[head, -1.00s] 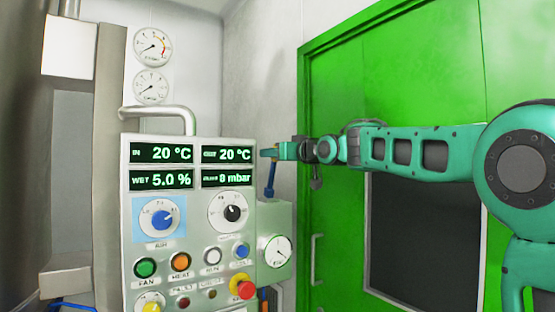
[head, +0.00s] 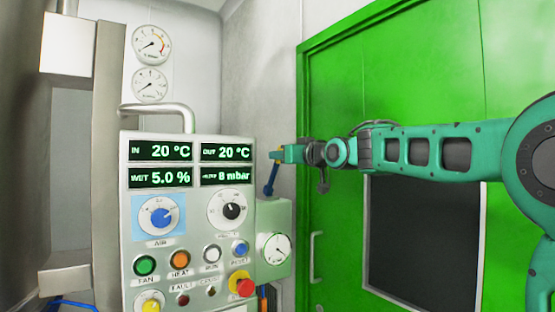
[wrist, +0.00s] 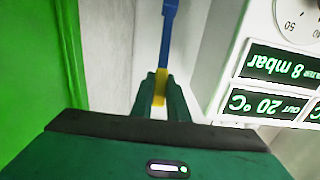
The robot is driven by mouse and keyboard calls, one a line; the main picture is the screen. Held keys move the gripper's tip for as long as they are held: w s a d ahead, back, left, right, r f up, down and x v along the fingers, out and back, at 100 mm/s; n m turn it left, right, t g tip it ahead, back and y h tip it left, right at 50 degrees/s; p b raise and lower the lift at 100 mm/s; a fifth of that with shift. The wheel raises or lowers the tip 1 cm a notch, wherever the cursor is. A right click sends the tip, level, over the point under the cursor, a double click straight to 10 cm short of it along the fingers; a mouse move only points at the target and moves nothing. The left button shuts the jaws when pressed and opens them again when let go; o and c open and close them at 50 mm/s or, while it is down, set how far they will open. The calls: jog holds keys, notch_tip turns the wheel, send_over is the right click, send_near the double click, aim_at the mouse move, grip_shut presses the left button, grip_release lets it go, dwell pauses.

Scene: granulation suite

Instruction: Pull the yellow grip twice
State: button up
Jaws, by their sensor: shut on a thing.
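The yellow grip (wrist: 160,90) sits at the end of a blue lever (wrist: 168,30) in the wrist view. My gripper (wrist: 160,84) is shut on the yellow grip, with one finger on each side of it. In the head view my gripper (head: 278,154) is just right of the control panel, and the blue lever (head: 271,178) hangs below it, leaning slightly right at its top. The grip is mostly hidden by the fingers in the head view.
The control panel (head: 184,225) with displays, knobs and buttons stands left of my gripper. A small box with a gauge (head: 276,249) is below the lever. A green door (head: 400,80) with a dark window and a handle (head: 316,258) is at the right.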

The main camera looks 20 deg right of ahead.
jog(key=shift+s+d+f, duration=0.1)
jog(key=shift+d+f, duration=0.05)
jog(key=shift+c, duration=0.2)
jog(key=shift+o, duration=0.2)
jog(key=shift+s+d+f, duration=0.2)
jog(key=shift+s+f, duration=0.3)
jog(key=shift+s, duration=0.05)
jog(key=shift+s+d+f, duration=0.15)
jog(key=shift+s+f, duration=0.3)
jog(key=shift+s, duration=0.1)
jog(key=shift+c, duration=0.2)
jog(key=shift+o, duration=0.2)
jog(key=shift+s+d+f, duration=0.15)
jog(key=shift+s+f, duration=0.25)
jog(key=shift+f, duration=0.2)
jog(key=shift+s+d+f, duration=0.15)
jog(key=shift+s+f, duration=0.25)
jog(key=shift+f, duration=0.15)
